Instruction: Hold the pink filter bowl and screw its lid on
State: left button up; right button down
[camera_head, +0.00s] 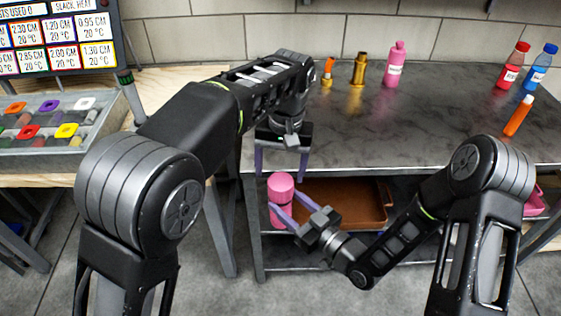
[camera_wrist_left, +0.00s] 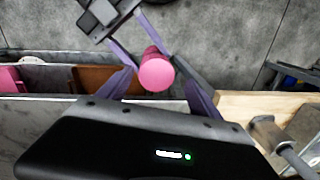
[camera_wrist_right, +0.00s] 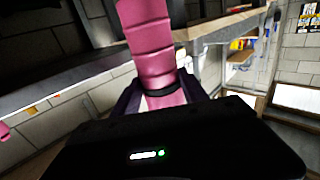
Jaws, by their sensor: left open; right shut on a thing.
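The pink filter bowl (camera_head: 279,186) stands upright in front of the dark table's edge, in my right gripper (camera_head: 279,206), which is shut around its side. In the right wrist view the pink cylinder (camera_wrist_right: 152,45) has ring-like seams and a dark band near the fingers. I cannot make out whether its top part is a separate lid. My left gripper (camera_head: 281,168) points down, open, just above the bowl. In the left wrist view the round pink top (camera_wrist_left: 157,73) lies between the spread purple fingers, apparently without contact.
The dark table (camera_head: 400,130) carries a pink bottle (camera_head: 395,66), a brass vessel (camera_head: 360,70), a red bottle (camera_head: 513,66), a blue bottle (camera_head: 544,69) and an orange tube (camera_head: 518,115). A brown tray (camera_head: 345,203) sits on the shelf below. A sample tray (camera_head: 60,118) stands left.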

aim_at(281, 181)
pick_arm(q)
jog(key=n, duration=0.2)
jog(key=r+n, duration=0.1)
jog(key=n, duration=0.3)
jog(key=shift+w+r+n+h, duration=0.15)
jog(key=shift+w+n+h, duration=0.15)
jog(key=shift+h, duration=0.1)
jog(key=shift+f, duration=4)
jog(key=shift+c, duration=0.3)
jog(key=shift+d, duration=0.1)
jog(key=c, duration=1.4)
jog(key=m, duration=0.8)
jog(key=shift+m, duration=0.3)
jog(key=o, duration=1.6)
